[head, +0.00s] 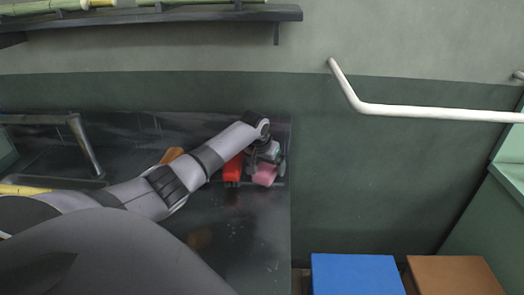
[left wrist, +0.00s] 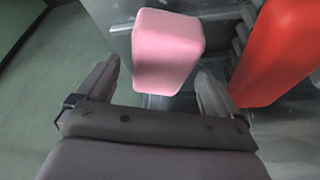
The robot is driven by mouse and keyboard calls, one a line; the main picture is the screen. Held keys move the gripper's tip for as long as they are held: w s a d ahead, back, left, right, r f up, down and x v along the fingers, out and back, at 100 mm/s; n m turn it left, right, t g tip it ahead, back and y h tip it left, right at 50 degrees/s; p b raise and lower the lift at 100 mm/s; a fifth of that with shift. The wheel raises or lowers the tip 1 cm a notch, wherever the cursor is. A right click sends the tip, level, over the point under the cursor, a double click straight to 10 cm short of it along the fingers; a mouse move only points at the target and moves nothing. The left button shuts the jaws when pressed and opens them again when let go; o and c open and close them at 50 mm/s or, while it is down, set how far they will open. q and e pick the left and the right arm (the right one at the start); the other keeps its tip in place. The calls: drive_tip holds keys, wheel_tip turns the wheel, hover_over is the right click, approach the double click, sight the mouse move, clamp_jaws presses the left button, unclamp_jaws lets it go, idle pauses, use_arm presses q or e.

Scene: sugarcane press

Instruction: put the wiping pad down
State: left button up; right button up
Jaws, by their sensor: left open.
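The pink wiping pad (head: 265,174) is near the right end of the dark metal counter (head: 240,240). My left gripper (head: 270,160) is right at it, with the arm reaching in from the left. In the left wrist view the pad (left wrist: 167,50) shows between and beyond the two spread fingers (left wrist: 157,85). A gap shows on both sides of the pad, so the gripper is open and not clamped on it. I cannot tell for certain whether the pad rests fully on the counter. My right gripper is not in view.
A red object (head: 233,168) stands close to the left of the gripper; it also shows in the left wrist view (left wrist: 278,50). An orange-brown item (head: 172,155) is behind my arm. The counter ends just right of the pad. Blue (head: 357,275) and brown (head: 455,275) surfaces lie lower right.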

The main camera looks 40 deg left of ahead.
use_arm(q)
drive_tip(key=v, duration=1.1)
drive_tip(key=shift+p, duration=0.35)
drive_tip(key=shift+r, duration=0.1)
